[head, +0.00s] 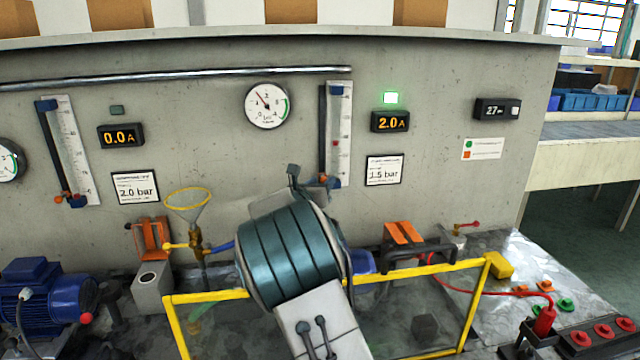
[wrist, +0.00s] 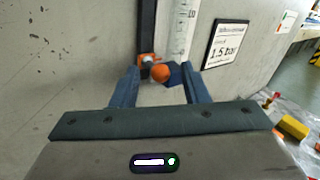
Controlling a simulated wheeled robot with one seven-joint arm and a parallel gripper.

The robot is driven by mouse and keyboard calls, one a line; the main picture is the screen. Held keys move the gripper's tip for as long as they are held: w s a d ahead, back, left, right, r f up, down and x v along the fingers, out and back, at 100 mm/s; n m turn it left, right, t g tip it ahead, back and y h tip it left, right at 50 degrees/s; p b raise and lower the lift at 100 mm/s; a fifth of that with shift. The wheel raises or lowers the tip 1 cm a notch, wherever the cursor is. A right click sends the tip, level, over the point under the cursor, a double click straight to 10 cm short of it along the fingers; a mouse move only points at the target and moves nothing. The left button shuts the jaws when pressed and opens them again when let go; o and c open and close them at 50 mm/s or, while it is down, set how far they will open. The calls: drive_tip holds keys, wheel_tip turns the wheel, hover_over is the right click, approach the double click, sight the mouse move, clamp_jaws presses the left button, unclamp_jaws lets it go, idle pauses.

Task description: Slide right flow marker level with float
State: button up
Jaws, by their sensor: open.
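The right flow meter is a white scale plate (head: 340,115) beside a dark vertical rail (head: 323,120) on the grey panel. A small orange-red spot, which looks like the float (head: 335,143), shows in its tube around mid-height. The right flow marker (head: 323,179), with an orange knob and blue pointer, sits near the rail's bottom, below that spot. In the wrist view the marker's round orange knob (wrist: 160,74) shows between the fingers of my gripper (wrist: 159,68). My gripper is open, one finger on each side of the knob. In the head view my arm hides most of my gripper.
A round gauge (head: 267,106) is left of the right meter. A 1.5 bar card (head: 384,170) and a 2.0 A display (head: 390,122) are to its right. A yellow rail (head: 410,272), a funnel (head: 188,202) and an orange-topped block (head: 403,233) stand below.

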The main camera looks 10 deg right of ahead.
clamp_jaws()
drive_tip(key=p, duration=0.6)
approach(329, 138)
drive_tip(key=x, duration=0.5)
drive_tip(key=shift+a, duration=0.15)
drive_tip(key=shift+f, duration=0.1)
unclamp_jaws()
drive_tip(key=b+v, duration=0.2)
drive_tip(key=v, duration=1.1)
drive_tip(key=shift+s+a, duration=0.25)
drive_tip(key=shift+s, duration=0.05)
